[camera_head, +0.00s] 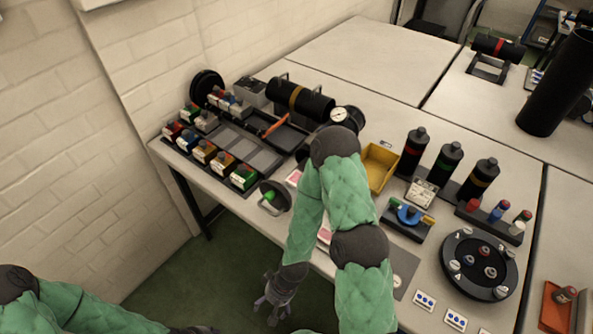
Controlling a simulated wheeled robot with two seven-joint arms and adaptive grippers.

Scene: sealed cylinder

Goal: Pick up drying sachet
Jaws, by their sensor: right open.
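No item can be told for certain as the drying sachet. Candidates are a small pink-and-white flat item (294,178) at the table's front edge, left of my right arm, and another pale pink one (324,234), partly hidden by that arm. Small white cards with blue dots (425,300) lie at the front right. My right gripper (268,311) is open and empty, hanging in front of the table edge, over the green floor in the picture. My left arm comes in at the bottom left; only a dark bit of its end (195,330) shows at the bottom edge.
My right arm covers the table's middle.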

